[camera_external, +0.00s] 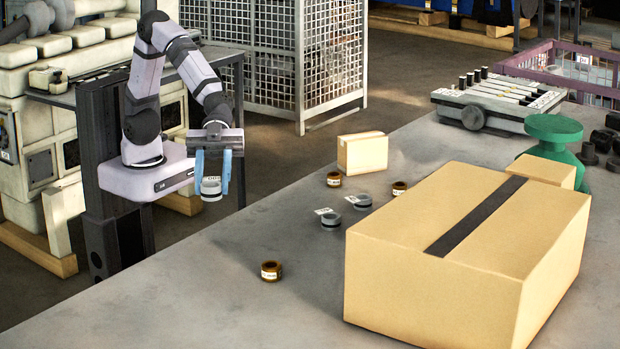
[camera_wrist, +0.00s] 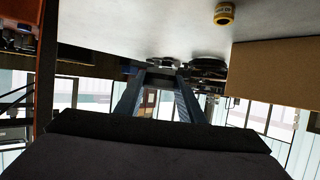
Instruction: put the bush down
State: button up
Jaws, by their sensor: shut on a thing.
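My gripper (camera_external: 212,184) points down with its two blue fingers shut on a grey bush (camera_external: 211,190) with a pale label. In the outside view the bush appears held up in the air, near the left edge of the grey table (camera_external: 300,310); its exact height is unclear. In the wrist view my gripper (camera_wrist: 160,98) shows as two dark blue fingers, and I cannot make out the bush clearly between them. Two more grey bushes, one at the front (camera_external: 330,220) and one behind (camera_external: 361,202), lie on the table.
Brass-coloured rings stand on the table at the front (camera_external: 271,270), further back (camera_external: 333,179) and beside the large carton (camera_external: 399,188). The large carton (camera_external: 420,280) fills the right. A small carton (camera_external: 362,152) stands behind. The front left of the table is clear.

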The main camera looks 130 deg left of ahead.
jog(key=w+n, duration=0.1)
jog(key=w+r+t+y, duration=0.1)
jog(key=w+d+n+t+y, duration=0.1)
jog(key=shift+w+r+n, duration=0.25)
jog(key=shift+w+n, duration=0.05)
jog(key=shift+w, duration=0.1)
jog(key=w+a+n+y, duration=0.1)
jog(key=w+a+n+t+y, duration=0.1)
jog(key=a, duration=0.1)
jog(key=w+a+f+n+t+y, duration=0.1)
jog(key=w+a, duration=0.1)
jog(key=shift+a, duration=0.1)
jog(key=shift+c, duration=0.6)
jog(key=n+t+y, duration=0.1)
jog(key=n+y, duration=0.3)
jog(key=y, duration=0.1)
send_over(288, 245)
notch_tip(288, 245, down, 6)
jog(key=shift+w+f, duration=0.1)
jog(key=shift+f, duration=0.05)
jog(key=shift+f+p, duration=0.75)
jog(key=shift+f, duration=4.25)
jog(key=shift+f, duration=0.1)
